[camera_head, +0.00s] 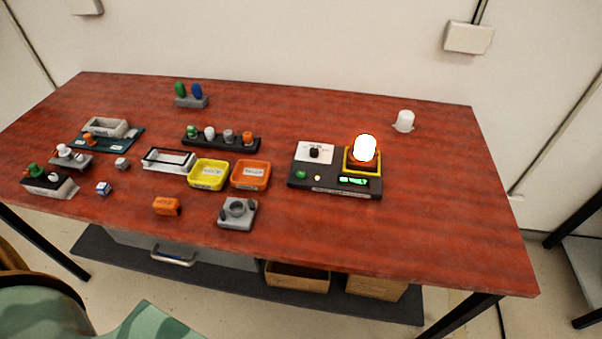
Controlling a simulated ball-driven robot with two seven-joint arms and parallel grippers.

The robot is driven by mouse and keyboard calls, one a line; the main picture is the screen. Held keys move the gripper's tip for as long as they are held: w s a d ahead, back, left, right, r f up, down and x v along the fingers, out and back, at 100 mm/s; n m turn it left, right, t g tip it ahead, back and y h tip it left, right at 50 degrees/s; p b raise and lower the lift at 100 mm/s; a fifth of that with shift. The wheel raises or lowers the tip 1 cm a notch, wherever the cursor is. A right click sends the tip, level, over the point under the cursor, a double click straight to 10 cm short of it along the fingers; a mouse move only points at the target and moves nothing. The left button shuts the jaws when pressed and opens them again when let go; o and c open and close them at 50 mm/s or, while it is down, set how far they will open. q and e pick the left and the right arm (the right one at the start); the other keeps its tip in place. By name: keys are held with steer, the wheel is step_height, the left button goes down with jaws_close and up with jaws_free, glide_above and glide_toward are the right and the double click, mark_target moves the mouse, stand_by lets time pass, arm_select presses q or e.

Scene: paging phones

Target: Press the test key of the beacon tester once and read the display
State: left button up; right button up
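The beacon tester (330,185) is a dark box on the right half of the red-brown table. A round green key (301,174) sits at its front left; I cannot read any label on it. A small green display (353,181) is lit at the front right, but its characters are too small to read. A white dome beacon (365,148) glows brightly above a yellow-rimmed socket (376,166) on the tester. A white panel with a black knob (314,153) is at the back left of the tester. Neither of my grippers is in view.
A yellow tray (208,188) and an orange tray (266,187) stand left of the tester. A grey fixture (238,213) and an orange block (167,206) lie in front. A white dome (404,121) stands at the back right. The table's right end (460,220) is clear.

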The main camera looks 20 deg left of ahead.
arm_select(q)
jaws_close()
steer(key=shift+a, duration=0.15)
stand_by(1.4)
